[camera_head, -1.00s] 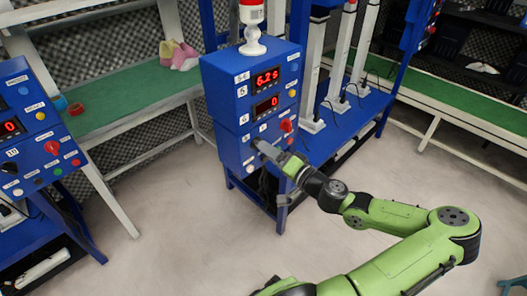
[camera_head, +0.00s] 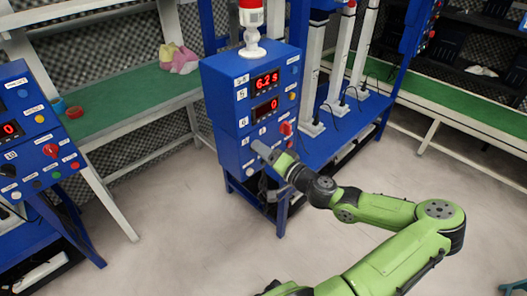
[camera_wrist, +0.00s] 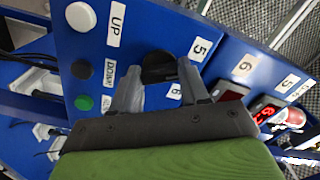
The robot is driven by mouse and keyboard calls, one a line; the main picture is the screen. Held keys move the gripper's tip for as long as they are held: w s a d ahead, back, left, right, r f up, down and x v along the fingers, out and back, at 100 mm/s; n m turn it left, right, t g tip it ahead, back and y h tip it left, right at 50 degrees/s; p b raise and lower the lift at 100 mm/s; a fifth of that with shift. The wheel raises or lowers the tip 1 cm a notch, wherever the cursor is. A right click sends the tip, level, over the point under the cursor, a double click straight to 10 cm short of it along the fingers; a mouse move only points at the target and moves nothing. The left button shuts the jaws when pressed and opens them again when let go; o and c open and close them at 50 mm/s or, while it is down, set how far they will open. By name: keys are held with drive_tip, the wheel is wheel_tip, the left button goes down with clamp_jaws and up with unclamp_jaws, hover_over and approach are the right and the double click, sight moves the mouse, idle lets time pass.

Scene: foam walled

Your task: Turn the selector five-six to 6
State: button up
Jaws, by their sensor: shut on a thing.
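The selector five-six is a black knob (camera_wrist: 158,66) on the blue control box (camera_head: 220,108). In the wrist view a "5" label (camera_wrist: 200,48) lies to its upper right and a "6" label (camera_wrist: 175,91) to its lower right. My gripper (camera_wrist: 158,75) has one finger on each side of the knob and is shut on it. I cannot tell which label the knob points to. In the head view my gripper (camera_head: 259,149) is at the lower front of the box and hides the knob.
A white button (camera_wrist: 81,17) by "UP", a black button (camera_wrist: 81,68) by "DOWN" and a green button (camera_wrist: 83,102) sit close by. A red knob (camera_head: 286,128) is right of my gripper in the head view. Red displays (camera_head: 265,80) are above. The floor in front is clear.

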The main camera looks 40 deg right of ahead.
drive_tip(key=shift+p, duration=0.3)
drive_tip(key=shift+m+p, duration=5.3)
drive_tip(key=shift+m, duration=0.5)
drive_tip(key=o, duration=1.1)
drive_tip(key=shift+c, duration=0.2)
